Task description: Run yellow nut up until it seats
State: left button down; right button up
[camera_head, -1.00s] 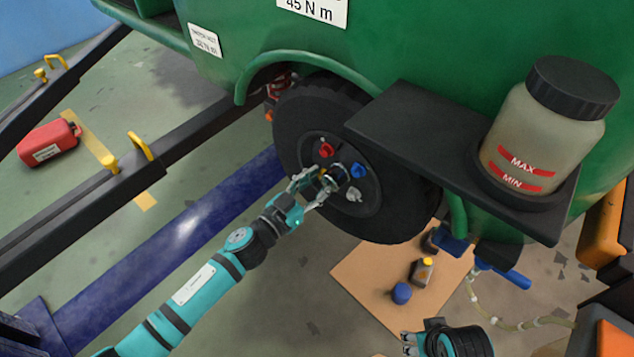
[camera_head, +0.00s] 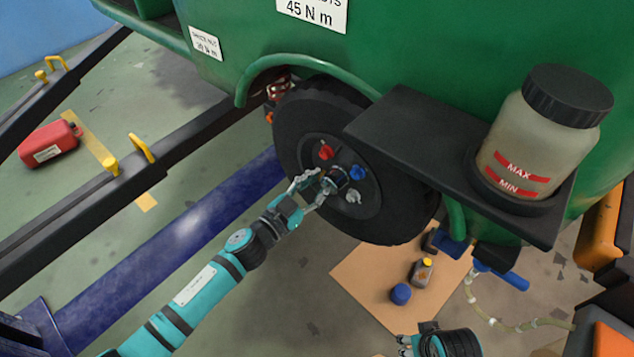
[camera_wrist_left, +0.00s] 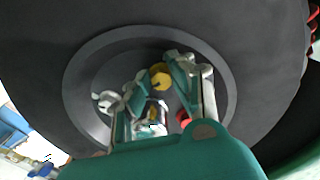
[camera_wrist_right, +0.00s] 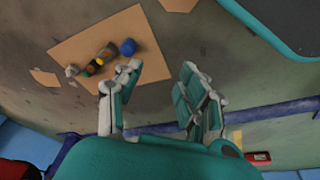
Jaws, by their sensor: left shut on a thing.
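The yellow nut (camera_wrist_left: 160,77) is on the wheel hub (camera_wrist_left: 112,72), seen between the fingertips of my left gripper (camera_wrist_left: 158,84) in the left wrist view. My left gripper (camera_head: 320,187) is shut on it at the wheel (camera_head: 290,138). The fingers mostly hide the nut in the head view. Around it on the hub are a red nut (camera_head: 325,152), a blue nut (camera_head: 357,172) and a silver-white nut (camera_head: 352,197). My right gripper (camera_wrist_right: 158,80) is open and empty above the floor, low in the head view (camera_head: 404,345).
A black shelf (camera_head: 405,135) with a MAX/MIN jar (camera_head: 520,150) juts out right of the wheel. A cardboard sheet (camera_head: 365,285) with small bottles lies on the floor below. Dark lift rails (camera_head: 90,200) and a red can (camera_head: 48,143) are at left.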

pick_arm(q)
jog(key=shift+m, duration=1.1)
jog(key=shift+a+m+p, duration=0.1)
jog(key=shift+m+p, duration=0.3)
jog(key=shift+m, duration=0.7)
pick_arm(e)
jog(key=shift+s+f, duration=0.15)
jog(key=shift+f, duration=1.4)
pick_arm(q)
jog(key=c, duration=1.5)
grip_release()
jog(key=shift+o, duration=0.3)
pick_arm(e)
jog(key=shift+s+f, duration=0.1)
pick_arm(q)
jog(key=shift+s+a, duration=0.1)
jog(key=v, duration=1.1)
jog(key=shift+s+a, duration=0.2)
jog(key=shift+s, duration=0.1)
jog(key=shift+o, duration=0.4)
